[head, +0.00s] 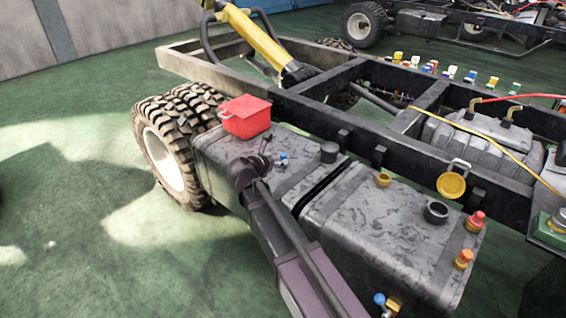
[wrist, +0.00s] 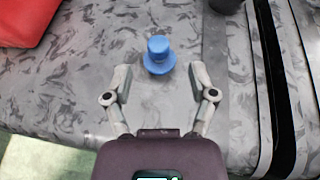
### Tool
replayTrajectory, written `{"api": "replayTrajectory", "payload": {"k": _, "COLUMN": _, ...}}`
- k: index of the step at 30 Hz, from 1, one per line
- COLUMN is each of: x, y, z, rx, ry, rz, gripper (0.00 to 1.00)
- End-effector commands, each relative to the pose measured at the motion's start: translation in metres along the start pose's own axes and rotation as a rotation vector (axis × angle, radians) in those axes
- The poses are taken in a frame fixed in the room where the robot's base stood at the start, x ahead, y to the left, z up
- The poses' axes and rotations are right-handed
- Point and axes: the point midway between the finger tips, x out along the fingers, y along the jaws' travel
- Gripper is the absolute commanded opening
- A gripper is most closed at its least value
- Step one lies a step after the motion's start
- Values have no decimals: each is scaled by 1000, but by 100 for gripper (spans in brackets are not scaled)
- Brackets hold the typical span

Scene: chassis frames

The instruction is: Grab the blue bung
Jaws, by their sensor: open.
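The blue bung (wrist: 158,56) stands upright on top of the grey tank (wrist: 60,95), with a wide flange under a narrower cap. In the wrist view my gripper (wrist: 160,78) is open, its two fingers spread on the near side of the bung with the bung just beyond and between their tips. The fingers do not visibly touch it. In the head view the blue bung (head: 283,160) shows small on the left tank, just right of my gripper (head: 262,153).
A red box (head: 246,117) sits on the tank's left end; it also shows in the wrist view (wrist: 25,20). A dark cap (head: 329,152) stands right of the bung. A second tank (head: 380,225) with yellow, black and red caps lies beyond a dark strap gap.

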Motion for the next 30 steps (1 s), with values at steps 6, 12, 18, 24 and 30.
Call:
{"api": "replayTrajectory", "payload": {"k": 6, "x": 2, "y": 0, "z": 0, "rx": 0, "ry": 0, "rz": 0, "gripper": 73}}
{"api": "replayTrajectory", "payload": {"k": 12, "x": 20, "y": 2, "z": -2, "rx": 0, "ry": 0, "rz": 0, "gripper": 73}}
{"api": "replayTrajectory", "payload": {"k": 18, "x": 43, "y": 3, "z": -2, "rx": 1, "ry": 0, "rz": -1, "gripper": 73}}
{"api": "replayTrajectory", "payload": {"k": 24, "x": 52, "y": 2, "z": 0, "rx": 0, "ry": 0, "rz": 0, "gripper": 73}}
{"api": "replayTrajectory", "payload": {"k": 30, "x": 52, "y": 2, "z": 0, "rx": 0, "ry": 0, "rz": 0, "gripper": 73}}
